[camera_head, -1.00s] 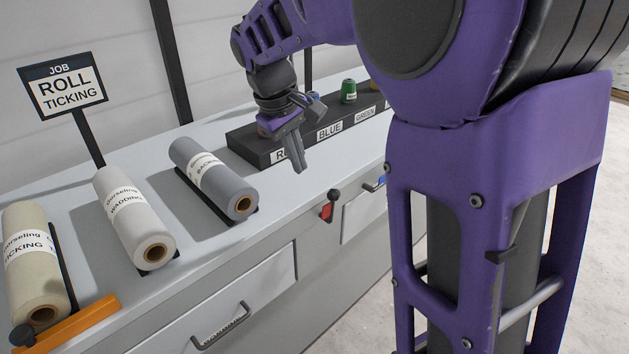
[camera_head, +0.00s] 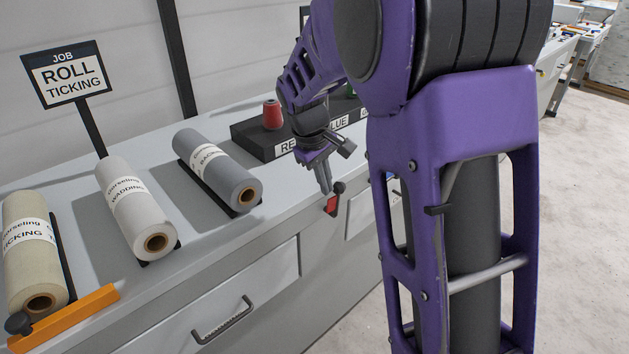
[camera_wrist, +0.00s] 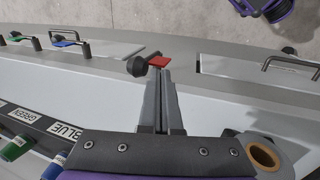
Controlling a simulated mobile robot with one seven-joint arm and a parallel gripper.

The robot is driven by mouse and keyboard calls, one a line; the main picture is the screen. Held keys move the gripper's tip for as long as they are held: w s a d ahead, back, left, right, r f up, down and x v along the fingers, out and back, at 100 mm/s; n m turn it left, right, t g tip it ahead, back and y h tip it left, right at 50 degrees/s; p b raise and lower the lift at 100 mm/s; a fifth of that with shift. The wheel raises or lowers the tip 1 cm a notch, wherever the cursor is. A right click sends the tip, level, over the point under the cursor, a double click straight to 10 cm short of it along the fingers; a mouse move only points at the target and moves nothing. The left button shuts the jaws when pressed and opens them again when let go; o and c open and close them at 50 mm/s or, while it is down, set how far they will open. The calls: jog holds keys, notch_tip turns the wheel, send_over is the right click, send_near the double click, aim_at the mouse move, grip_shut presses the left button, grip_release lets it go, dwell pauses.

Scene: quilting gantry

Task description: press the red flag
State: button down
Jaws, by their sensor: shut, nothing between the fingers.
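The red flag (camera_head: 332,205) is a small red plate on the front edge of the grey counter, with a black ball knob (camera_head: 339,187) just above it. My gripper (camera_head: 327,188) is shut and empty, pointing down close behind the flag from the counter side. In the wrist view the red flag (camera_wrist: 159,61) shows just beyond my fingertips (camera_wrist: 158,72), with the black knob (camera_wrist: 138,66) to its left. I cannot tell whether the fingertips touch the flag or the knob.
Fabric rolls lie on the counter at left, the grey roll (camera_head: 218,170) nearest my gripper. A dark rack (camera_head: 245,135) with a red spool (camera_head: 272,114) stands behind. An orange bar (camera_head: 75,312) lies at the front left. Drawer handles (camera_head: 223,320) stick out from the counter's front.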

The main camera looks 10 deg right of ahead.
jog(key=shift+w+d+f, duration=0.1)
jog(key=shift+w+d, duration=0.15)
jog(key=shift+d, duration=0.1)
